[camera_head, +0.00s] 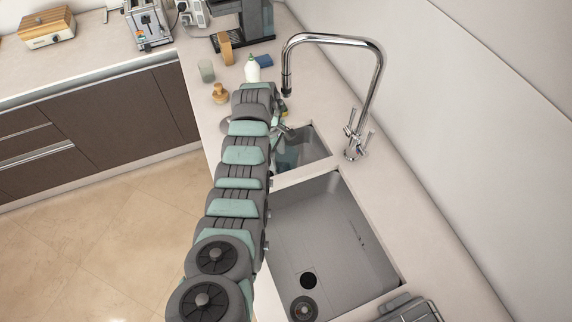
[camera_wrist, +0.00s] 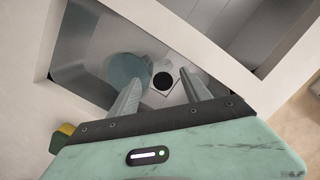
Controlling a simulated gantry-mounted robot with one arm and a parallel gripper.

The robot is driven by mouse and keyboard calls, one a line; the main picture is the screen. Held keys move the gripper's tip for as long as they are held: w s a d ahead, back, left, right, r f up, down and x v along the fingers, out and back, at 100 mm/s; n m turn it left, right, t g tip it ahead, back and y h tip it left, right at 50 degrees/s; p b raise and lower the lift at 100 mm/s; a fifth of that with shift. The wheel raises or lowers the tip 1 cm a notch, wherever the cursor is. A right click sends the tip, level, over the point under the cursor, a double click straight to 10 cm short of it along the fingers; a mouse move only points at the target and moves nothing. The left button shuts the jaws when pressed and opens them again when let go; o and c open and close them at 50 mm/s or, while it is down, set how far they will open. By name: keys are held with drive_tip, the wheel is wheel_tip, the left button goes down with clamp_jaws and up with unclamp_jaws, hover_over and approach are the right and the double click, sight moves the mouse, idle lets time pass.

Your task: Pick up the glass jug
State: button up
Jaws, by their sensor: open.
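A clear, bluish round glass vessel, seemingly the glass jug (camera_wrist: 122,66), is in the small sink basin in the wrist view. In the head view a faint glassy shape (camera_head: 287,157) shows in that basin, partly hidden by my arm. Its handle cannot be made out. My gripper (camera_wrist: 162,76) is open above the small basin, its fingers pointing down into it. The left finger overlaps the vessel's edge in the picture; contact cannot be told. Nothing is seen held between the fingers.
The small basin's rim (camera_wrist: 225,62) and the large sink (camera_head: 330,225) lie close by. A tall chrome faucet (camera_head: 372,85) stands on the right. A yellow-green sponge (camera_wrist: 65,130) lies by the gripper. A white bottle (camera_head: 252,70) and a glass cup (camera_head: 206,71) stand behind.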

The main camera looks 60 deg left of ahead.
sight(278, 167)
drive_tip(key=shift+w+f, duration=0.1)
drive_tip(key=shift+f, duration=1.15)
drive_tip(key=f, duration=0.1)
drive_tip(key=f+b, duration=0.1)
drive_tip(key=f, duration=0.1)
drive_tip(key=f+b, duration=0.1)
drive_tip(key=shift+d+f, duration=0.2)
drive_tip(key=shift+d, duration=0.1)
drive_tip(key=shift+w+r, duration=0.1)
drive_tip(key=shift+c, duration=0.6)
clamp_jaws()
